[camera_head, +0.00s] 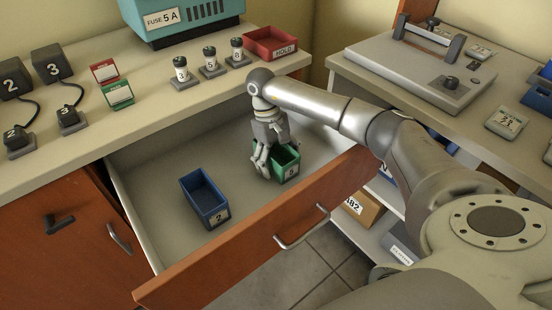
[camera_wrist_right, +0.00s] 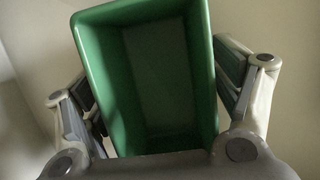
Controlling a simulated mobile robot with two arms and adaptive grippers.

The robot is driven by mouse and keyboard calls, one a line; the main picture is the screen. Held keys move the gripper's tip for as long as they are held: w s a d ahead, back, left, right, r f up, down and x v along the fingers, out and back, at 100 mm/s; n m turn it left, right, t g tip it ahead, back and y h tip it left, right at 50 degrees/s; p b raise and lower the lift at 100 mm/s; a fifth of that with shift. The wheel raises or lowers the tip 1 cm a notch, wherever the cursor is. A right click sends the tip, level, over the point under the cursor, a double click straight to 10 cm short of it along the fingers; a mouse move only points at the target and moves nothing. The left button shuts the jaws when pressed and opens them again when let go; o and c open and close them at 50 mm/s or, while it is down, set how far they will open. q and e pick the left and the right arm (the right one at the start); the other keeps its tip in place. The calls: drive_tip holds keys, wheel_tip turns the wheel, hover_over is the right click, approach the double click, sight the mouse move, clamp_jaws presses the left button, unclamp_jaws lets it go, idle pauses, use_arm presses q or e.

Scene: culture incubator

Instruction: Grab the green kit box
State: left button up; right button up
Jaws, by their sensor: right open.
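The green kit box (camera_head: 287,167) is an open-topped bin with a white label on its front, standing in the open drawer. In the right wrist view the green box (camera_wrist_right: 150,75) fills the middle, and its inside looks empty. My right gripper (camera_head: 266,163) is down at the box in the drawer. In the wrist view its fingers (camera_wrist_right: 160,100) stand open, one on either side of the box. I cannot tell whether they touch its walls. My left gripper is not in view.
A blue bin (camera_head: 204,198) labelled 2 stands left in the open drawer (camera_head: 150,200). The drawer's wooden front (camera_head: 250,240) rises near the arm. On the counter are a red HOLD tray (camera_head: 271,43), several small jars and a teal machine (camera_head: 190,15).

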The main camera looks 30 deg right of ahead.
drive_tip(key=c, duration=1)
